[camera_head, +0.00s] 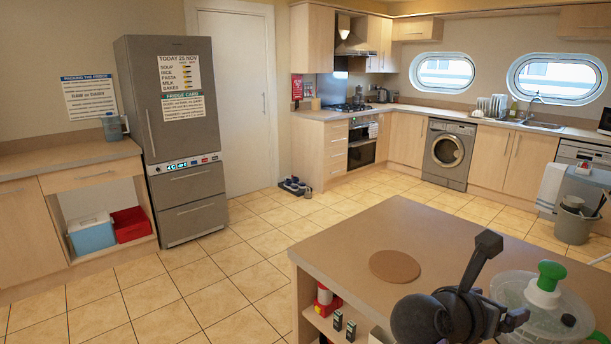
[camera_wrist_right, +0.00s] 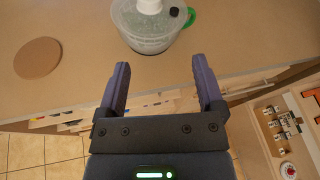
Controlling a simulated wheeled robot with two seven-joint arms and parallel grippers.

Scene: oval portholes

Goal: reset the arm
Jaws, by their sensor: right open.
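My right gripper (camera_head: 497,284) is above the near end of the wooden counter (camera_head: 345,250) at the lower right of the head view. In the wrist view its two fingers (camera_wrist_right: 160,68) stand wide apart with nothing between them. A clear lidded bowl with a green handle (camera_head: 532,312) is beside the gripper, partly covered by it. In the wrist view the bowl (camera_wrist_right: 146,40) is on the counter beyond the fingertips, apart from them. My left arm and gripper do not show.
A round brown mat (camera_head: 395,266) lies on the counter, left of the gripper. Open shelves with small items (camera_head: 337,320) are under the counter edge. A grey fridge (camera_head: 180,130) stands at the left. The tiled floor (camera_head: 255,235) between fridge and counter is clear.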

